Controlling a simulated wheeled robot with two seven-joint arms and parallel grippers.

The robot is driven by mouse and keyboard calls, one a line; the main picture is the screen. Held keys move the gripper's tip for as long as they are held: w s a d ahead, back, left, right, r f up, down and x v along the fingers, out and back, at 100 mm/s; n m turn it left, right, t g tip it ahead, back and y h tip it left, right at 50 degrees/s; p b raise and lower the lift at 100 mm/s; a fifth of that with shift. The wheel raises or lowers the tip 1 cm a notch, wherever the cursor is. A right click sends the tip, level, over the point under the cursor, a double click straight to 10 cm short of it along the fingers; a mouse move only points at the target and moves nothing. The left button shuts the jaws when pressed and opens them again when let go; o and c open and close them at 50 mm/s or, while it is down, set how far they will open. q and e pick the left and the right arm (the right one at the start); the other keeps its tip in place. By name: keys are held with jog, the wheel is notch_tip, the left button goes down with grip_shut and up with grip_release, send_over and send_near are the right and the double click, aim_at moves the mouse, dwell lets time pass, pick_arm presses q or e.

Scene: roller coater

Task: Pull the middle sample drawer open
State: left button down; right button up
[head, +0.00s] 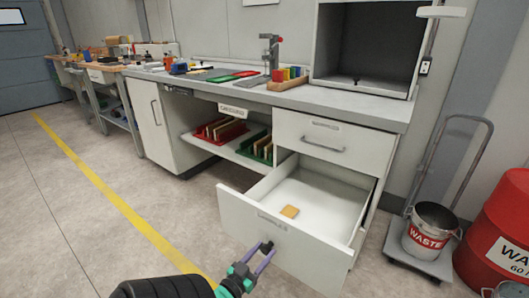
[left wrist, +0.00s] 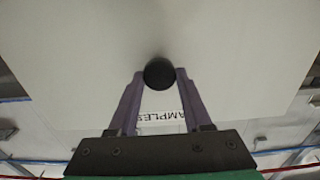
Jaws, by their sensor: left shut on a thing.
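The sample drawer (head: 305,248) stands pulled well out of the white cabinet under the bench, below a closed top drawer (head: 325,140). A dark round knob (left wrist: 159,73) sits on the drawer front, by a label (left wrist: 162,120) reading "...AMPLES" in the left wrist view. My left gripper (head: 264,254) has its purple fingers shut on this knob, one finger each side. What is below the open drawer is hidden. My right gripper is not in view.
A red drum (head: 500,235) and a cart with a waste bucket (head: 430,232) stand to the right. The bench top (head: 240,88) carries tools and coloured blocks. Red and green racks sit on the shelf (head: 235,150). Floor to the left is clear, with a yellow line.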

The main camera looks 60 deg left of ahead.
pick_arm(q)
jog(key=shift+c, duration=1.8)
grip_release()
jog(key=shift+s+d, duration=0.1)
jog(key=shift+s, duration=0.2)
jog(key=p+v, duration=0.1)
jog(key=v, duration=1.3)
jog(key=shift+p, duration=0.35)
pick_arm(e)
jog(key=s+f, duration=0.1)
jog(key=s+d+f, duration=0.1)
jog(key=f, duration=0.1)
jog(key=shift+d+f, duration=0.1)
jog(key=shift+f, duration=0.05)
